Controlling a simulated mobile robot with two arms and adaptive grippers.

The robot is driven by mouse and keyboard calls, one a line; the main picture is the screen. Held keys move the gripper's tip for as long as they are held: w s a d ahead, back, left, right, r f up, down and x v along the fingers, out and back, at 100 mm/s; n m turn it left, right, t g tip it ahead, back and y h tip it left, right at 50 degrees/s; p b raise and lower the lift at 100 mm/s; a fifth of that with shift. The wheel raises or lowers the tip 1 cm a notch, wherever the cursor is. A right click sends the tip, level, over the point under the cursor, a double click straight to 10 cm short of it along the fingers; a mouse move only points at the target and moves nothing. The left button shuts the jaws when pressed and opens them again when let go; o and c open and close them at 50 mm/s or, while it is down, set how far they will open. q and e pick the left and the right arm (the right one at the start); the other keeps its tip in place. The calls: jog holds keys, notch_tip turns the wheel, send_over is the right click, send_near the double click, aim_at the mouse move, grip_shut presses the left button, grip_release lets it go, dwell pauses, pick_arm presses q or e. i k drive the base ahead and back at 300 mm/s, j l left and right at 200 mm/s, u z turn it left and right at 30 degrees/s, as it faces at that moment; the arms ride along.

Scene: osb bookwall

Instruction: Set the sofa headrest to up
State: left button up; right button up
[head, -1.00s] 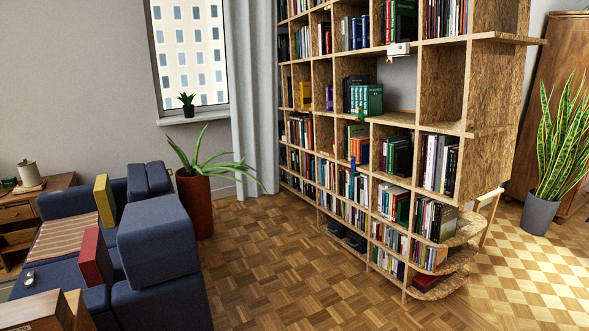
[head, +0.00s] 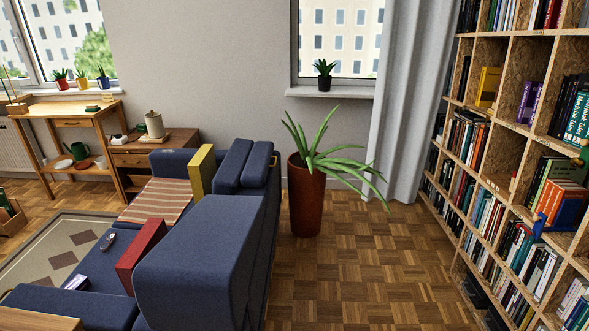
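The dark blue sofa (head: 85,295) stands at the lower left in the head view, seen from behind and to its side. A large headrest (head: 195,255) at the near end stands high and wide, its slope facing me. A yellow cushion (head: 201,171), a red cushion (head: 140,253) and a striped blanket (head: 158,200) lie on the sofa. I cannot tell for certain the headrests' exact settings. Neither of my grippers is in view.
A tall red planter (head: 306,198) with a spiky plant stands just behind the sofa's far end. A bookshelf (head: 497,182) fills the right side. The parquet floor (head: 352,275) between sofa and bookshelf is clear. A wooden side table (head: 160,151) stands beyond the sofa.

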aim_at(255, 173)
jog(key=i+l+u, duration=0.45)
jog(key=l, duration=0.4)
jog(key=i+u, duration=0.2)
jog(key=u, duration=0.5)
jog(key=i+l+u, duration=0.25)
jog(key=l, duration=0.2)
jog(key=i+l+u, duration=0.1)
jog(key=l+u, duration=0.15)
jog(key=l, duration=0.2)
jog(key=i+l+u, duration=0.15)
jog(key=l+u, duration=0.15)
jog(key=l, duration=0.2)
jog(key=l+u, duration=0.25)
jog(key=l, duration=0.25)
